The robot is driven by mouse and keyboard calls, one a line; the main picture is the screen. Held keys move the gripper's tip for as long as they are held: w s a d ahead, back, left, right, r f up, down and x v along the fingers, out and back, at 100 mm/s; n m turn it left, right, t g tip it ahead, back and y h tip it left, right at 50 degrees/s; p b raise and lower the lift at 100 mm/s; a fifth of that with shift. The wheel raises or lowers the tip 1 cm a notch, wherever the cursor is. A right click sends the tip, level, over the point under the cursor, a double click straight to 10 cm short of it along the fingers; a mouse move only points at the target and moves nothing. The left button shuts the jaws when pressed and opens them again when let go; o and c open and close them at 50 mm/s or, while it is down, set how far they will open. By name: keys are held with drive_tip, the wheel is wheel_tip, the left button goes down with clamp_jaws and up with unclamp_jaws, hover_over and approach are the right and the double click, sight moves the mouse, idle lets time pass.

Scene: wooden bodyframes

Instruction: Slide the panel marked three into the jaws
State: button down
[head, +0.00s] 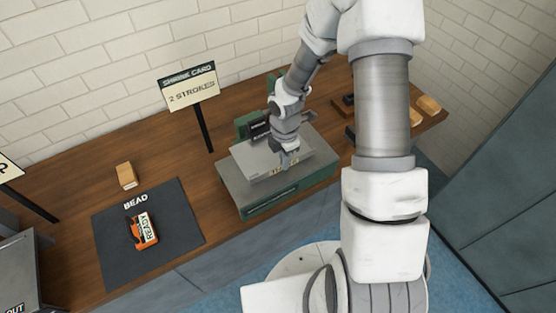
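A flat grey panel (246,162) lies over the top of a grey-green machine (250,196) in the middle of the bench. No number can be read on it, so I cannot tell whether it is the one marked three. My gripper (289,160) is down at the panel's right part, close to or touching it. Its fingers are too small to tell whether they grip the panel. A green upright part with dark labels (258,130) stands behind the panel; its jaws are not clearly seen, partly hidden by my gripper and wrist.
A "SHRINK CARD 2 STROKES" sign (189,87) stands behind left. On the left, a dark mat (112,236) marked BEAD holds an orange tool (144,231), with a tan block (126,176) behind. Blocks (428,106) lie at the right end. My arm hides part of the bench.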

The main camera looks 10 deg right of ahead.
drive_tip(key=shift+w+a, duration=0.2)
drive_tip(key=shift+w, duration=0.35)
drive_tip(key=shift+w+a, duration=0.15)
drive_tip(key=shift+w, duration=0.4)
drive_tip(key=c, duration=1)
unclamp_jaws()
drive_tip(key=shift+o, duration=0.4)
drive_tip(key=o, duration=0.5)
wheel_tip(320, 180, up, 7)
drive_tip(key=p, duration=0.6)
drive_tip(key=shift+s+d+b, duration=0.2)
drive_tip(key=shift+s+d, duration=0.4)
drive_tip(key=shift+s, duration=1.3)
drive_tip(key=shift+s+d+b, duration=0.2)
drive_tip(key=shift+s+d, duration=0.45)
drive_tip(key=shift+s, duration=1.2)
drive_tip(key=shift+s+d+b, duration=0.2)
drive_tip(key=shift+s+d, duration=0.4)
drive_tip(key=shift+s, duration=1.3)
